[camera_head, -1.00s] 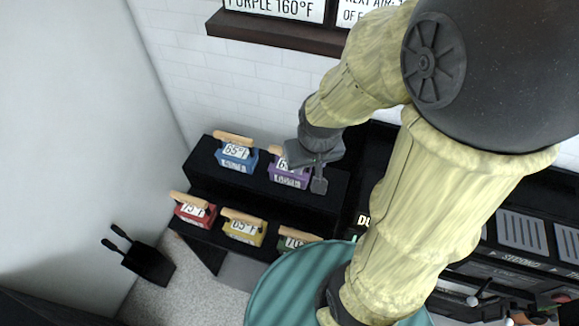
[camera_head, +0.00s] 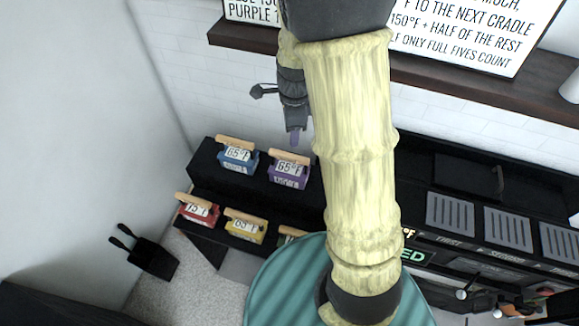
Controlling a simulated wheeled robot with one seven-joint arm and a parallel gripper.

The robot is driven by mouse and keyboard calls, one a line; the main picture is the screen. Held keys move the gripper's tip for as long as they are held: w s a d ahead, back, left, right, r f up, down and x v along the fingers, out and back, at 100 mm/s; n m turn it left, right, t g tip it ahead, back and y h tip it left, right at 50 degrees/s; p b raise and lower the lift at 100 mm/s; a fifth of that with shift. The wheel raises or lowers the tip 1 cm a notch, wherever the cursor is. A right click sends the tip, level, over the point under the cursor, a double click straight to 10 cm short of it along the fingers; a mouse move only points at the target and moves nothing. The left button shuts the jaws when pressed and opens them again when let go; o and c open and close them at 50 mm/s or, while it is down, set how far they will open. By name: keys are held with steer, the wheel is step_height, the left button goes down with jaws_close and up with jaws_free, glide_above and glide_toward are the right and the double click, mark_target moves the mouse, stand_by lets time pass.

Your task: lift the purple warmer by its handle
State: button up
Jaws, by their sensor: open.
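The purple warmer (camera_head: 287,174) is a small box with a white 65°F label and a tan handle (camera_head: 289,157) along its top. It sits upright at the right end of the upper black step. My gripper (camera_head: 295,134) shows just above the handle in the picture, pointing down, open and empty. Its wrist and part of its jaws are seen edge-on, so the exact gap to the handle is hard to tell. The handle is visible and clear of the jaws.
The blue warmer (camera_head: 237,158) stands close left of the purple one. Red (camera_head: 198,211) and yellow (camera_head: 245,227) warmers sit on the lower step; another is mostly hidden by a teal round surface (camera_head: 285,283). A brown ledge (camera_head: 450,73) runs above. A machine stands right.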

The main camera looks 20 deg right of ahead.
mark_target(289, 154)
steer(key=w+m, duration=0.1)
steer(key=m, duration=0.1)
steer(key=w+m+p, duration=0.1)
steer(key=m, duration=0.2)
steer(key=shift+w+a, duration=0.1)
steer(key=shift+w, duration=0.25)
step_height(289, 154, down, 12)
steer(key=shift+w+f+p, duration=0.1)
steer(key=shift+p, duration=1)
steer(key=shift+f+p, duration=0.45)
steer(key=shift+f, duration=0.05)
steer(key=shift+f+p, duration=0.75)
steer(key=shift+f, duration=1.3)
